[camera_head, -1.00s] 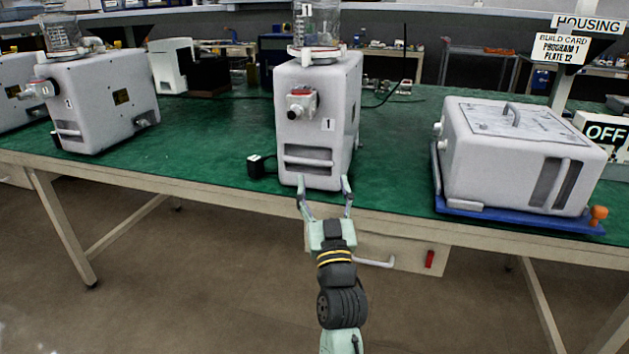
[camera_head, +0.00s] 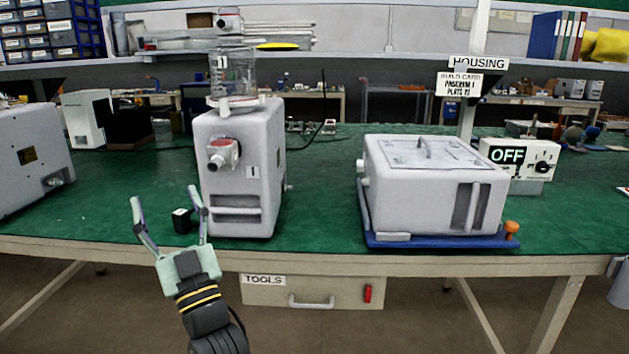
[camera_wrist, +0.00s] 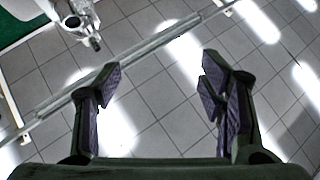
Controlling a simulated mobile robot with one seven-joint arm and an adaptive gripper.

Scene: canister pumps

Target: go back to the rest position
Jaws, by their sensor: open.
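My gripper (camera_head: 167,222) is open and empty in the head view, in front of the table's front edge at the left. Its fingers reach up in the picture beside a small black block (camera_head: 182,220). The pump marked 1 (camera_head: 240,170) stands upright on the green table, just right of my gripper, with a clear jar (camera_head: 233,75) on top. I cannot tell the exact gap between fingers and table.
The green table (camera_head: 320,215) has a drawer marked TOOLS (camera_head: 262,292) below its front edge. Another pump (camera_head: 30,165) stands at the far left. Table space between pump and housing is clear.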

